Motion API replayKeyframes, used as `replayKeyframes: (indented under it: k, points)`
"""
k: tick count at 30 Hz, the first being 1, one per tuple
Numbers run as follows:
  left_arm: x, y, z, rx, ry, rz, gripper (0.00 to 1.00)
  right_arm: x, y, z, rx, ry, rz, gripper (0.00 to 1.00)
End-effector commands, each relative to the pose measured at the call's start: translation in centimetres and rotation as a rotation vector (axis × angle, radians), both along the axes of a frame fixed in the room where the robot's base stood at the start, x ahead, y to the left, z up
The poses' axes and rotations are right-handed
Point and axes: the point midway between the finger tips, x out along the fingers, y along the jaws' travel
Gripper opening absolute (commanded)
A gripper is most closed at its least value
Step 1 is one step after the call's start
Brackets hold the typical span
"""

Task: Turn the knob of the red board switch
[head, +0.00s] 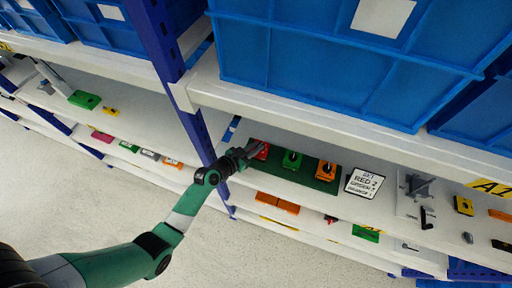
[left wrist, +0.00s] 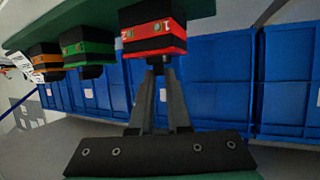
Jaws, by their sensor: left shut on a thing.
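The red switch (head: 262,151) is at the left end of a dark green board (head: 306,180) on a shelf. In the left wrist view, the red switch (left wrist: 152,40) shows digits that look like 2 and 1 on its red band. My left gripper (head: 250,150) reaches it from the front. In the left wrist view, the fingertips of my left gripper (left wrist: 158,72) are shut on the switch's dark knob (left wrist: 157,60), which they largely hide. The knob's exact angle cannot be told. My right gripper is not in view.
A green switch (head: 291,159) and an orange switch (head: 325,170) share the board. A white sign (head: 364,183) stands right of it, reading SET and RED 2 at its top. Blue crates (head: 300,50) fill the shelf above.

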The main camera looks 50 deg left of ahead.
Motion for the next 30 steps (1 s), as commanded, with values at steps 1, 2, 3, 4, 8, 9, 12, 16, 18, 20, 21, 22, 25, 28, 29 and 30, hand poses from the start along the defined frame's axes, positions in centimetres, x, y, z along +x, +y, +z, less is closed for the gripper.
replayKeyframes:
  k: [1, 2, 3, 4, 8, 9, 12, 16, 18, 20, 21, 22, 25, 28, 29, 30]
  points:
    - [-0.07, 0.25, -0.06, 0.002, 0.0, 0.006, 0.0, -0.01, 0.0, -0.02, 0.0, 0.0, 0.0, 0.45]
    - [-0.07, 0.26, -0.06, 0.002, 0.0, 0.006, 0.0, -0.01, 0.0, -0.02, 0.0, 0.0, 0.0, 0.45]
    - [-0.07, 0.26, -0.06, 0.003, 0.0, 0.006, 0.0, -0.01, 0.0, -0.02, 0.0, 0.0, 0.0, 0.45]
    - [-0.08, 0.25, -0.06, 0.003, 0.0, 0.006, 0.0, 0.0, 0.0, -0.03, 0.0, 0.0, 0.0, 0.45]
    - [-0.08, 0.27, -0.06, 0.004, 0.0, 0.006, 0.0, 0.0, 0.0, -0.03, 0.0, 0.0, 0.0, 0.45]
    - [-0.08, 0.27, -0.07, 0.004, 0.0, 0.006, 0.0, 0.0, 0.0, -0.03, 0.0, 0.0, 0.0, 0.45]
    - [-0.09, 0.28, -0.07, 0.004, 0.0, 0.006, 0.0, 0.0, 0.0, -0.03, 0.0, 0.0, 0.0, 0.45]
    - [-0.09, 0.29, -0.08, 0.004, 0.0, 0.007, 0.0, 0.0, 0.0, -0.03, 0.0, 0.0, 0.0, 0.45]
    - [-0.1, 0.3, -0.09, 0.004, 0.0, 0.007, 0.0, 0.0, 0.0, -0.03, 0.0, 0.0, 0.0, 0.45]
    - [-0.09, 0.29, -0.09, 0.004, 0.0, 0.007, 0.22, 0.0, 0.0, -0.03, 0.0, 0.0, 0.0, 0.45]
    - [-0.09, 0.27, -0.09, 0.004, 0.0, 0.006, 0.29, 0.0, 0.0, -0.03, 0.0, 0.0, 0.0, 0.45]
    - [-0.09, 0.26, -0.08, 0.004, 0.0, 0.006, 0.35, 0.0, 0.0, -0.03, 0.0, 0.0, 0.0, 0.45]
    - [-0.07, 0.2, -0.07, 0.002, 0.0, 0.005, 0.53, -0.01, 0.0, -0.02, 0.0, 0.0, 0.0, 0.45]
    - [-0.06, 0.15, -0.06, 0.002, 0.0, 0.004, 0.53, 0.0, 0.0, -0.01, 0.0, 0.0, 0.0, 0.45]
    - [-0.05, 0.15, -0.05, 0.002, 0.0, 0.004, 0.53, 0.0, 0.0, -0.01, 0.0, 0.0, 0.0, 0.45]
    - [-0.04, 0.13, -0.04, 0.001, 0.0, 0.003, 0.53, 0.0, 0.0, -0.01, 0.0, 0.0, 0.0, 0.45]
